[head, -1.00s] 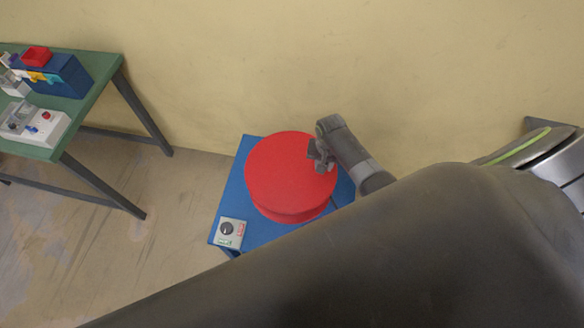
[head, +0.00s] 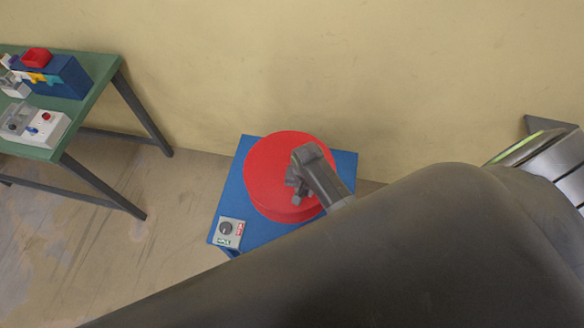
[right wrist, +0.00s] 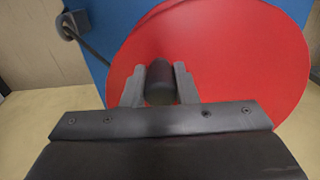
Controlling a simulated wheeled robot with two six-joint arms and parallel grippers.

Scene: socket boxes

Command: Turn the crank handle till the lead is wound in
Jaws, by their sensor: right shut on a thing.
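The round red drum (head: 268,172) lies flat on a blue stand (head: 343,163) by the wall. My right gripper (head: 296,193) is over the right front part of the drum. In the right wrist view my right gripper (right wrist: 160,92) is shut on the crank handle (right wrist: 160,80), a short dark upright knob on the red disc (right wrist: 215,50). A black lead (right wrist: 95,47) runs from a dark block (right wrist: 73,23) on the stand to the drum's edge. How much lead is out cannot be told. My left gripper is not in view.
A small grey control box (head: 228,232) with a dark dial sits on the stand's front left corner. A green table (head: 92,112) at the left bears a blue box (head: 66,78) and a white switch box (head: 42,127). Bare floor lies between table and stand.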

